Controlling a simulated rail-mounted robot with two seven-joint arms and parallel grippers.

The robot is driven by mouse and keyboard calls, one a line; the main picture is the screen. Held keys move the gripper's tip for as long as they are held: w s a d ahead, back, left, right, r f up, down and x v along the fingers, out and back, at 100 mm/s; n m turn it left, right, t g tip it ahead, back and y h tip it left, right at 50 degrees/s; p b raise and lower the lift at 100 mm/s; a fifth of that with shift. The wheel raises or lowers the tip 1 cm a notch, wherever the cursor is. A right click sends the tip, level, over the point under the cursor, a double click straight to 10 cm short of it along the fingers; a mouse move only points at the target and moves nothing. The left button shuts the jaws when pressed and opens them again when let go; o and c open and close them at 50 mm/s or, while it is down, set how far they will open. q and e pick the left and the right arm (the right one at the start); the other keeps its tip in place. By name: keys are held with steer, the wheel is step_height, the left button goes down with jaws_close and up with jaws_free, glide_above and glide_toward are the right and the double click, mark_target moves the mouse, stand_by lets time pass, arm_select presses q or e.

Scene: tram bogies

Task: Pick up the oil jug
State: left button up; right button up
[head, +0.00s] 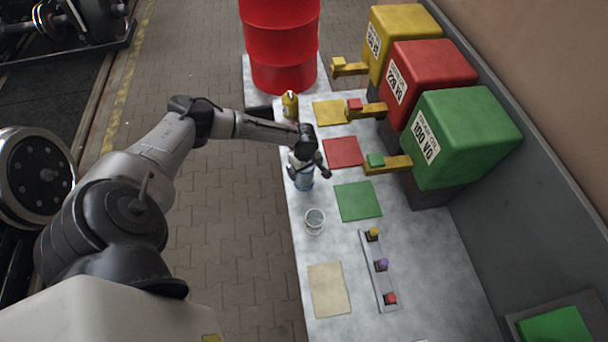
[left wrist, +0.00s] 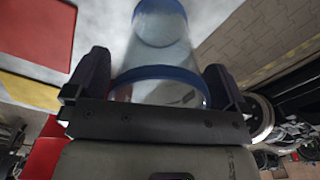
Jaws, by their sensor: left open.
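A clear jug with blue bands (head: 304,184) stands on the grey bench near its left edge, partly hidden under my left gripper (head: 308,173). In the left wrist view the same jug (left wrist: 165,52) shows its blue rim and blue base and lies between the two dark fingers. The left gripper is open, with one finger on each side of the jug; I cannot tell whether they touch it. My right gripper is not in view.
A small clear beaker (head: 314,222) stands close in front of the jug. A yellow bottle (head: 290,105) is behind it, before a red drum (head: 280,45). Yellow, red and green dispensers (head: 465,135) line the right. A button strip (head: 381,268) lies in front.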

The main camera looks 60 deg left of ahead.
arm_select(q)
steer(key=shift+c, duration=0.5)
steer(key=c, duration=1)
steer(key=shift+c, duration=0.2)
